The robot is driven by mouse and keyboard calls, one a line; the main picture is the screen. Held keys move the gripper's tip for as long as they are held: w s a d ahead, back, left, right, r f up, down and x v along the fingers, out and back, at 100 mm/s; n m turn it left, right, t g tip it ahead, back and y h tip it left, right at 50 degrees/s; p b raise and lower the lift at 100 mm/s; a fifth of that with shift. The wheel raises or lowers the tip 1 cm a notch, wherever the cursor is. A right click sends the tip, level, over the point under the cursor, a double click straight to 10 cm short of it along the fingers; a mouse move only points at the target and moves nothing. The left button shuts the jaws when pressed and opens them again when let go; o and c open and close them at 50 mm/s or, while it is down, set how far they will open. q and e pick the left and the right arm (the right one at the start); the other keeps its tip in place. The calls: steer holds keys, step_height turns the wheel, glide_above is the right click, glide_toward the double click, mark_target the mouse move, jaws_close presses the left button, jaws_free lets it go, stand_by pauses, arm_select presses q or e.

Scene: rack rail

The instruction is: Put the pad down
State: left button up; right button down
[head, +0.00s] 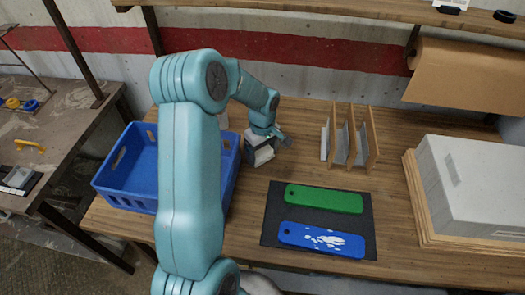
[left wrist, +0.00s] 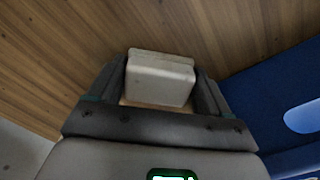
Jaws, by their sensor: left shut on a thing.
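The pad is a pale grey-white block. My left gripper (head: 267,145) is shut on it, just right of the blue crate. In the left wrist view the pad (left wrist: 160,78) sits between the two dark fingers, with bare wood beyond it. In the head view the pad (head: 263,156) shows low at the gripper, over the wooden table. I cannot tell whether its underside touches the wood. My right gripper is not in view.
The blue crate (head: 127,189) stands at the left, partly behind my arm. A dark mat (head: 271,221) carries a green bar (head: 325,200) and a blue bar with white patches (head: 335,243). A wooden rack (head: 372,138) stands behind. A grey-white box (head: 475,185) is at right.

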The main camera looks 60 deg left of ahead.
mark_target(262, 152)
arm_select(q)
steer(key=shift+f, duration=0.2)
steer(key=o, duration=1)
steer(key=shift+c, duration=0.2)
step_height(262, 152, up, 13)
steer(key=shift+f+b, duration=0.2)
steer(key=shift+b, duration=0.15)
steer(key=shift+s+f, duration=0.1)
